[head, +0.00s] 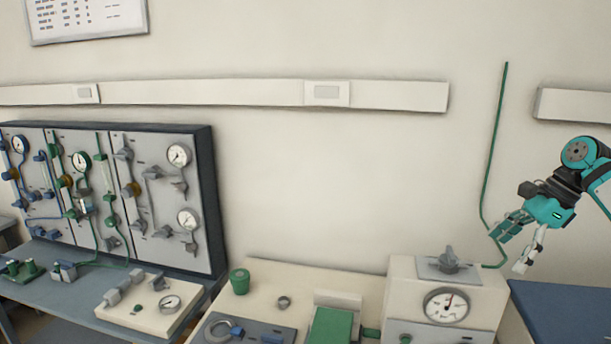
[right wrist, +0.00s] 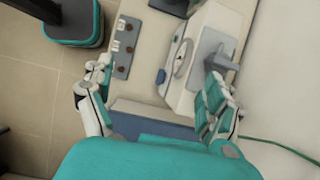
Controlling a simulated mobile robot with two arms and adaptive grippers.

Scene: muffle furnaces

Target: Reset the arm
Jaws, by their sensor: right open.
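My right gripper (head: 515,245) is at the right side of the head view, raised just right of a cream unit with a round gauge. Its fingers point down and to the left, and they are apart with nothing between them. In the right wrist view the right gripper (right wrist: 155,90) shows two spread fingers, with the cream unit (right wrist: 190,70) and a grey knob beyond them. In the head view the cream unit (head: 403,290) carries a grey knob (head: 449,262) on top and the gauge (head: 446,305) on its front. My left gripper is in neither view.
A grey panel (head: 218,200) with gauges, valves and pipes stands at the left on a bench. A green hose (head: 494,135) runs down the wall beside my right gripper. A blue surface (head: 560,310) lies at the right.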

